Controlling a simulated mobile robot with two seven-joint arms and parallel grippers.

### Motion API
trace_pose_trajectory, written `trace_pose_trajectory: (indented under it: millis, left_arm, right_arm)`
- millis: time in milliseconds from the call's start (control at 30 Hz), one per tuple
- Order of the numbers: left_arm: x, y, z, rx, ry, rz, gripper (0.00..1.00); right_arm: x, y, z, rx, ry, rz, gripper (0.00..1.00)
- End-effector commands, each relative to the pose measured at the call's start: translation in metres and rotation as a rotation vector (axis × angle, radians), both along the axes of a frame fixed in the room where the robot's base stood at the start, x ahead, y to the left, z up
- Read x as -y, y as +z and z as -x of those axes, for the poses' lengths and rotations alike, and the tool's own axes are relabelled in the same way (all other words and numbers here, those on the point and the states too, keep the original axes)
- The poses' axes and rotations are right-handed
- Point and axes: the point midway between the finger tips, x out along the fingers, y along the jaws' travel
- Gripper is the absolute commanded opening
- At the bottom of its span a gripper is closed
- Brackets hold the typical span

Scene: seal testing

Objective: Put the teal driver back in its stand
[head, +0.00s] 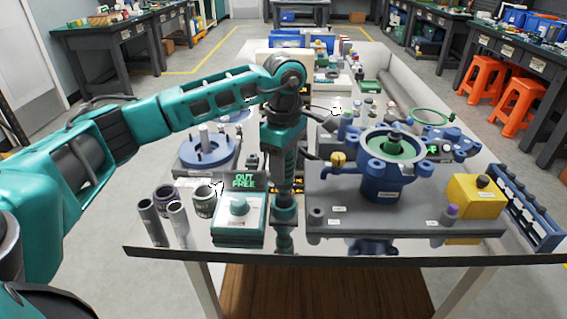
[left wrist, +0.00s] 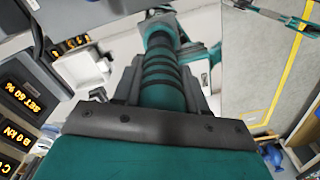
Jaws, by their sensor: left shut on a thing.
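My left gripper (head: 284,130) points down over the middle of the bench and is shut on the teal driver (head: 284,165). The driver is upright, with a dark ringed body; its ribbed teal shaft shows between the fingers in the left wrist view (left wrist: 162,75). A teal collar-like piece (head: 285,211) lies below it in line; whether it touches the driver or belongs to it is unclear. Left of it is a low teal-and-white box (head: 238,228) with a display (head: 244,181) reading OUT FREE. I cannot tell for sure which part is the stand. My right gripper is out of view.
Dark and grey cylinders (head: 178,224) stand at the front left, and a blue disc fixture (head: 207,150) behind them. A grey plate (head: 400,222) with a blue vessel (head: 380,180) is close on the right, then a yellow box (head: 474,207) and blue rack (head: 520,205).

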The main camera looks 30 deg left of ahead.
Motion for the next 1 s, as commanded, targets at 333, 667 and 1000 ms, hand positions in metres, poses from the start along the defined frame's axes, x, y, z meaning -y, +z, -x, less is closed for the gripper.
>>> trace_pose_trajectory:
  millis: [333,667,1000]
  left_arm:
    - [0.0,-0.005,0.0,0.002,0.001,0.001,0.05]
    - [0.0,-0.006,0.0,0.002,0.001,0.001,0.05]
    - [0.0,-0.012,0.0,0.002,0.001,0.001,0.05]
  right_arm:
    - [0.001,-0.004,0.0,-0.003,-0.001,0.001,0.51]
    - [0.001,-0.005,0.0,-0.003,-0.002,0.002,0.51]
    - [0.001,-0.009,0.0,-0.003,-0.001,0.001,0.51]
